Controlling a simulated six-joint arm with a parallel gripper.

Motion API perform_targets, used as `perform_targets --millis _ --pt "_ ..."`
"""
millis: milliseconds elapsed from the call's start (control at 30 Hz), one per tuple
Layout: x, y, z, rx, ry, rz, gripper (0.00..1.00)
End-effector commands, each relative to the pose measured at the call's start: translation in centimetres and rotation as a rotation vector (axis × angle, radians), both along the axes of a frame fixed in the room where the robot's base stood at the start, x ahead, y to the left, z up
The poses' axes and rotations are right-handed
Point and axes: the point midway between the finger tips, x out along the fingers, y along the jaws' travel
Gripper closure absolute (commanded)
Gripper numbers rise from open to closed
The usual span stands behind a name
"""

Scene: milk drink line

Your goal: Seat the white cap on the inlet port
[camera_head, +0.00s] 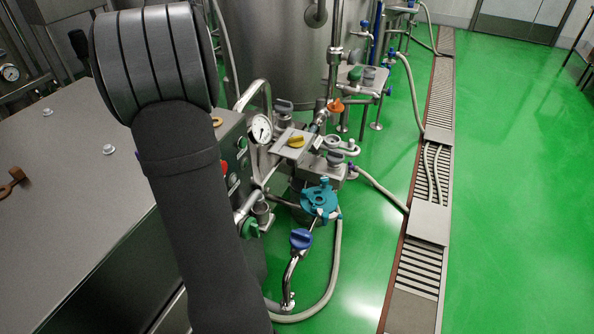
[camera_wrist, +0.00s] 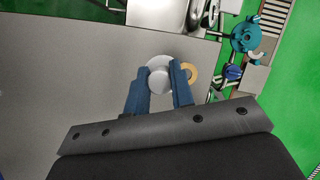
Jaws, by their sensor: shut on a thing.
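In the wrist view my gripper (camera_wrist: 160,70) has its two blue fingers closed on the sides of a round white cap (camera_wrist: 159,80). A wider pale disc shows just behind the cap; I cannot tell whether it is part of the cap or touches it. A tan ring (camera_wrist: 191,73) lies close to the right fingertip, over the grey cabinet top. I cannot tell for sure which part is the inlet port. In the head view my dark arm hides the gripper and the cap; a tan ring (camera_head: 217,121) shows just right of the arm.
The grey cabinet top (camera_head: 60,220) is mostly clear, with a brown fitting (camera_head: 13,181) at its left. To the right stand a pressure gauge (camera_head: 262,128), a teal fitting (camera_head: 319,200), a blue knob (camera_head: 301,239) and hoses. Green floor beyond is open beside the drain.

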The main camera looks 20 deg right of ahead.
Motion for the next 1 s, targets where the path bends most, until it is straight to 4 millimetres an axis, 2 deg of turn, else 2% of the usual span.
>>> perform_targets --millis 500,633,767,1000 --pt "0.0 0.0 0.0 -0.001 0.0 -0.001 1.0" --pt "0.2 -0.9 -0.8 -0.001 0.003 -0.031 1.0" --pt "0.5 -3.7 -3.1 -0.001 0.006 -0.136 1.0" --pt "0.3 -12.5 -10.6 -0.002 0.007 -0.485 1.0"
